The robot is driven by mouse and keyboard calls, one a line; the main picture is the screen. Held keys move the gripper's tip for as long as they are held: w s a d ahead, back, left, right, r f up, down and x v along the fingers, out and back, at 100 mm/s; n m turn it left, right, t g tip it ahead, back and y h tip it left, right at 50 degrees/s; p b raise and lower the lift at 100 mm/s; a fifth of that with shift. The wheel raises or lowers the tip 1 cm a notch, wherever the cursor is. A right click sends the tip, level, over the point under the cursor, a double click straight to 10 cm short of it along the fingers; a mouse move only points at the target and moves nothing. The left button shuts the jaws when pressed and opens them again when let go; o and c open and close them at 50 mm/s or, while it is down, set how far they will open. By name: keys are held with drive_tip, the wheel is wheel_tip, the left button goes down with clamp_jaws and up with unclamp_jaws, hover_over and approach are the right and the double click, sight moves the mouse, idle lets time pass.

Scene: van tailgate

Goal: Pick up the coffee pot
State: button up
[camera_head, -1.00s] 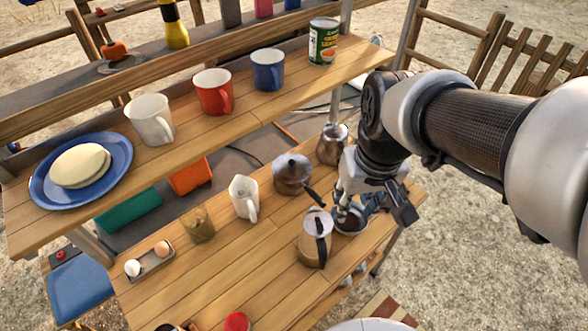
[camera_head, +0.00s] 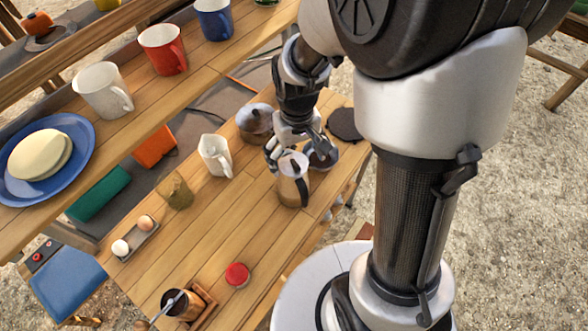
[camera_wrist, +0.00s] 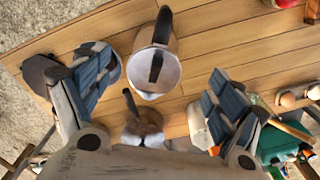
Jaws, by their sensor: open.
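The coffee pot (camera_head: 287,190) is a metal jug with a dark handle, standing upright on the lower wooden table (camera_head: 215,225). In the wrist view the coffee pot (camera_wrist: 142,75) lies ahead, between the lines of the two fingers, with its dark handle on top. My gripper (camera_head: 295,143) is just above and behind the pot, and its open jaws also show in the wrist view (camera_wrist: 158,97). Nothing is held between them. I cannot tell whether a finger touches the pot.
A lidded pan (camera_head: 254,123) with a long handle stands behind the pot. A red lid (camera_head: 237,274) lies nearer. The upper shelf (camera_head: 140,135) holds mugs and a plate.

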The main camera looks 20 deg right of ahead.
sight(297, 166)
wheel_tip(297, 166, down, 7)
drive_tip(key=shift+d+r+b, duration=0.1)
drive_tip(key=shift+d+b, duration=0.05)
drive_tip(key=shift+b, duration=0.95)
drive_tip(key=shift+c, duration=0.3)
drive_tip(key=shift+w+r, duration=0.1)
drive_tip(key=shift+r, duration=0.05)
drive_tip(key=c, duration=1.9)
